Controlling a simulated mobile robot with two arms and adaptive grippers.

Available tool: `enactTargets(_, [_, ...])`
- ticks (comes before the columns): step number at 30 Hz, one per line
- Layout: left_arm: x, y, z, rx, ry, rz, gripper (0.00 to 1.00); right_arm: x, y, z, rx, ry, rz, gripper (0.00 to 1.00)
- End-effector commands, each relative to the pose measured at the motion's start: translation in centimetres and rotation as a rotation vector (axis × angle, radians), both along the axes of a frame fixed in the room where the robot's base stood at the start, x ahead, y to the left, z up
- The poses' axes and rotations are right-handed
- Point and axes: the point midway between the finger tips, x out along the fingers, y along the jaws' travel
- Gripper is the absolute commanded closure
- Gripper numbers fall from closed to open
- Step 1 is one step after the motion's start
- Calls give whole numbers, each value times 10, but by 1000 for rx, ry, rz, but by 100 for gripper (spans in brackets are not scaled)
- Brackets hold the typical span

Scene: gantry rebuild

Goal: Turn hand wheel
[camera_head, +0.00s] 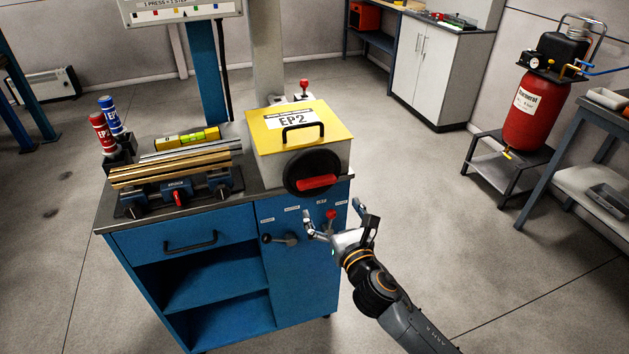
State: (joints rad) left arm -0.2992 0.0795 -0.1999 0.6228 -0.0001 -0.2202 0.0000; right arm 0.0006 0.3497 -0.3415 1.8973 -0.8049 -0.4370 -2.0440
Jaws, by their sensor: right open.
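The hand wheel appears to be the black disc (300,182) with a red grip bar (317,182), on the front of the yellow-lidded box marked EP2 (335,118). The bar lies nearly level. My right gripper (333,214) is open and empty, in front of the blue cabinet, below and right of the wheel, and looks apart from it. A small red-knobbed control (331,213) on the cabinet front shows between its fingers. My left gripper is not in view.
A black lever (281,239) sits on the cabinet front (298,280), left of my gripper. The benchtop holds a clamp with metal bars (175,172), a yellow level (188,139) and red and blue cans (102,131).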

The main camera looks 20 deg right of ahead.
Motion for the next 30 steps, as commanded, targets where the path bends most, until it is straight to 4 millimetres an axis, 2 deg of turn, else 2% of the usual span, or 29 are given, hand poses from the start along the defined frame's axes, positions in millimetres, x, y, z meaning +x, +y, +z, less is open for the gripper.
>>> enactTargets(1, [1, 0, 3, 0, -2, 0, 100, 13, 0, 2, 1, -2, -1, 0])
enactTargets(6, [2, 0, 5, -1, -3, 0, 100, 50, 2, 2, 4, -1, -1, 0])
enactTargets(13, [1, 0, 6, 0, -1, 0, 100, 87, 3, 0, 3, 0, -1, 0])
enactTargets(18, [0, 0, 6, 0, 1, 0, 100, 99, 4, 0, 3, 1, 1, 0])
enactTargets(27, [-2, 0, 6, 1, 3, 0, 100, 101, 4, -1, 4, 1, 1, 0])
enactTargets(29, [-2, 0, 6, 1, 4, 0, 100, 101, 4, -1, 3, 1, 1, 10])
enactTargets(30, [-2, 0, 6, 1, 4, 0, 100, 101, 4, -1, 3, 1, 1, 18])
